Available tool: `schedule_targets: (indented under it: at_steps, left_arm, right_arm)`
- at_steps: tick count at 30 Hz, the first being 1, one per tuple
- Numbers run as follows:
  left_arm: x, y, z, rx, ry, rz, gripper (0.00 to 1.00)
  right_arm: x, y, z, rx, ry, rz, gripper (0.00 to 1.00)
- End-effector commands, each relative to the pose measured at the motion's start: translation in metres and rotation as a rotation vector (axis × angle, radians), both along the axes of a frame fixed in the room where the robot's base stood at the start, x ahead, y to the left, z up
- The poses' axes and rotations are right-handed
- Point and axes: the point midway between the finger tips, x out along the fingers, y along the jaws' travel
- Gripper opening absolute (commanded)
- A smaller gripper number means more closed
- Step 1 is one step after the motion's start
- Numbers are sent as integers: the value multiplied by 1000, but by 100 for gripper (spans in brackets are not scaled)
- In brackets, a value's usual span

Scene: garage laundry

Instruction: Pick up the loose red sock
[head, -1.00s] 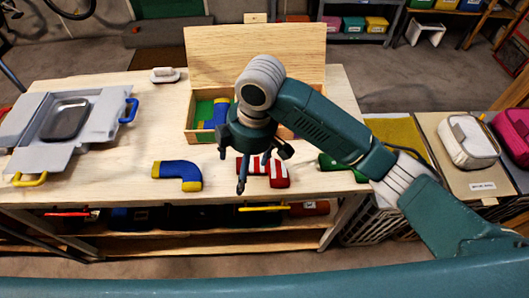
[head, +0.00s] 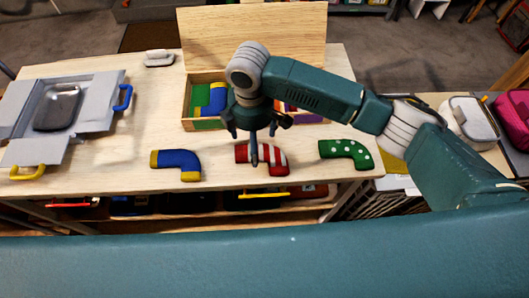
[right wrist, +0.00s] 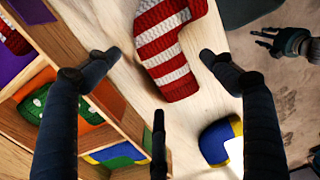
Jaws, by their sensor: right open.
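The loose red sock (head: 275,160), red with white stripes, lies on the wooden table near its front edge. It also shows in the right wrist view (right wrist: 168,48), top centre, its lower end cut by no finger. My right gripper (head: 254,150) hangs over the sock and hides part of it in the head view. In the right wrist view its fingers (right wrist: 160,65) are spread wide, with the sock beyond and between them; nothing is held. My left gripper (right wrist: 283,42) shows at the top right of the right wrist view, fingers apart and empty, away from the sock.
A blue and yellow sock (head: 177,162) lies left, a green dotted sock (head: 346,151) right. Behind stands an open wooden box (head: 255,38) with compartments holding socks. A grey case (head: 92,95) with a tray (head: 58,107) is at the left. Bare table lies between.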

Motion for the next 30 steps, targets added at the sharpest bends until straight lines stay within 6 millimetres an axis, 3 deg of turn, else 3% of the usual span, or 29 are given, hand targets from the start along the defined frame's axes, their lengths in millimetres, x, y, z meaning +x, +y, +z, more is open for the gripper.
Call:
schedule_targets:
  at_steps: [5,13,20,30]
  left_arm:
    - [20,-2,9,-4,-31,0,40]
    - [13,-1,7,-2,-20,0,40]
    - [5,0,7,-1,-7,0,40]
    - [4,0,6,-1,-7,0,40]
  right_arm:
    - [0,0,-19,0,0,1,82]
    - [0,0,-23,0,-2,1,82]
    - [0,0,-23,1,-2,1,36]
    - [0,0,-21,1,-2,1,35]
